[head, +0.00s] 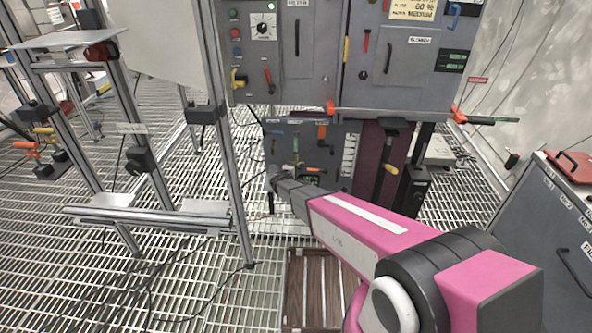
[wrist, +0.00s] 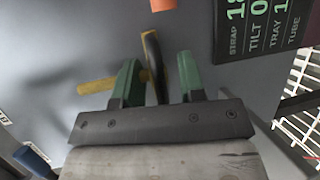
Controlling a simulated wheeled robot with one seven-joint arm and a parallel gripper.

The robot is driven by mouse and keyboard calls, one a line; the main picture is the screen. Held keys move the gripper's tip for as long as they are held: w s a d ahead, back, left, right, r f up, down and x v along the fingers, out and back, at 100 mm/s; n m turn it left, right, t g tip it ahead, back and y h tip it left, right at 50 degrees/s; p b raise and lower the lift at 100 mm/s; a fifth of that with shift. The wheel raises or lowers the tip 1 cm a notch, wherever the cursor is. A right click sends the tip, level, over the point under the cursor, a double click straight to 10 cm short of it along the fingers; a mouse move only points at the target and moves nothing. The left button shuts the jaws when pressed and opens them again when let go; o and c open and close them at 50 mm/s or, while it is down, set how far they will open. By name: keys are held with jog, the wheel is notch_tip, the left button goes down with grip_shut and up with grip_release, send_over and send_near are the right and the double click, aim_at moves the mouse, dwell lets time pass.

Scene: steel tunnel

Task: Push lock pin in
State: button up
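My gripper (wrist: 160,72) shows two green fingers standing apart in the wrist view, in front of a grey panel face. A dark curved bar with a yellow end (wrist: 153,62) lies between the fingers, nearer the left one, with clear space to the right finger. A yellow bar (wrist: 97,86) sticks out to the left, partly behind the left finger. I cannot tell which of these is the lock pin, or whether the left finger touches them. In the head view my arm reaches the lower grey panel (head: 340,150); its end hides part of that panel.
A dark label panel (wrist: 270,35) reads partly "TILT" and "TRAY" at the upper right. An orange part (wrist: 162,4) shows above the fingers. Metal frames (head: 218,130) stand to the left on the grating. A grey cabinet (head: 555,220) stands at the right.

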grip_shut()
jog(key=shift+r, duration=1.8)
grip_release()
jog(key=v, duration=1)
jog(key=shift+s, duration=0.4)
jog(key=shift+r, duration=0.15)
